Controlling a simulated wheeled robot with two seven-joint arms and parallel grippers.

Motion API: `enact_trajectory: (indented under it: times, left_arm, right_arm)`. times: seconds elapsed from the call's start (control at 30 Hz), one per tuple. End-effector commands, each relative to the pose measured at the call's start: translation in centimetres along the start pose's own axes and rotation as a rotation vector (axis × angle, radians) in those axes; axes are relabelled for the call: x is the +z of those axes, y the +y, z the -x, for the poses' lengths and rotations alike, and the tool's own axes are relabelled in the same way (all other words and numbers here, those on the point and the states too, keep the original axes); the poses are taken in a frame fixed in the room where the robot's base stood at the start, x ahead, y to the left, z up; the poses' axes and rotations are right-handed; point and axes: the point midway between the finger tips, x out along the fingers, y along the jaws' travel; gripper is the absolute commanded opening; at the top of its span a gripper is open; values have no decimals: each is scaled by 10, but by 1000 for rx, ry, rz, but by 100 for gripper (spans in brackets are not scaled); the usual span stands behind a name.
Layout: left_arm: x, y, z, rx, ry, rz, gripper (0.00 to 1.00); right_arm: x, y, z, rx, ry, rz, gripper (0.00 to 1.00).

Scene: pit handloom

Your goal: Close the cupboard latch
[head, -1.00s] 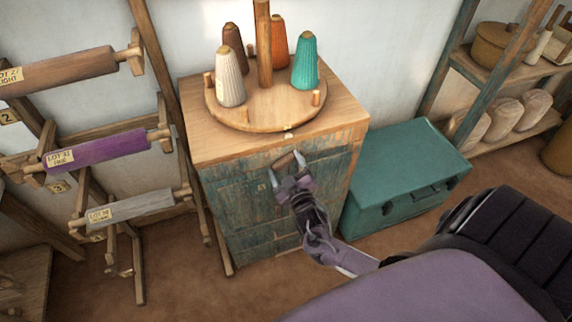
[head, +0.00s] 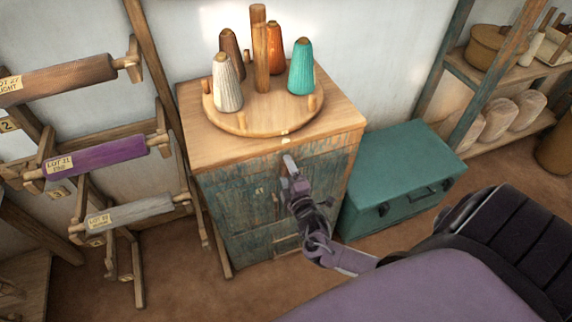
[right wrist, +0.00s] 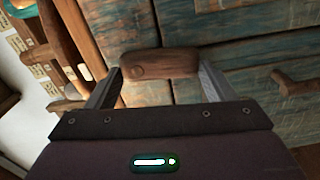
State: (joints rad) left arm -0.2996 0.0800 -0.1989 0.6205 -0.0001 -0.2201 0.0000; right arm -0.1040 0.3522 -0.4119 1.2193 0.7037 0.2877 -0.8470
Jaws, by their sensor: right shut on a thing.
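The cupboard (head: 240,215) has worn blue-green doors and stands in the middle of the head view. Its latch is a short brown wooden bar (right wrist: 160,65), clear in the right wrist view, lying between my fingers across a dark seam in the painted boards. My right gripper (head: 288,162) is at the upper front of the cupboard. In the right wrist view its two fingers (right wrist: 162,82) are shut on the latch, one at each end. In the head view the fingers show nearly edge-on and hide most of the latch. My left gripper is not in view.
A round wooden stand (head: 240,122) with several yarn cones is on the cupboard top. A teal chest (head: 400,175) stands close on the right. A rack with a purple roll (head: 95,153) stands on the left. A wooden handle (right wrist: 295,88) juts out right of the latch.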

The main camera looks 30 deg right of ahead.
Motion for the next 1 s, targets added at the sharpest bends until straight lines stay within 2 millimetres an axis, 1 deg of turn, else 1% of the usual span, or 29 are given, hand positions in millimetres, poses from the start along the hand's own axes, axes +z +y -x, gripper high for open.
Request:
enact_trajectory:
  times: [0.1, 0.33, 0.87, 0.9, 1.0]
  left_arm:
    - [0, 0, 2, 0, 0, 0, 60]
    - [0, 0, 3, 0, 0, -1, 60]
    - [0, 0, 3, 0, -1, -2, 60]
    - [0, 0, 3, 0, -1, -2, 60]
    - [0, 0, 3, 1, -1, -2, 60]
  right_arm:
    - [1, -1, 0, -2, 1, 61, 53]
    - [2, -2, 0, -3, 2, 130, 53]
    - [3, -2, 1, -3, 1, 152, 54]
    - [3, -2, 1, -3, 1, 151, 81]
    - [3, -2, 1, -3, 1, 150, 95]
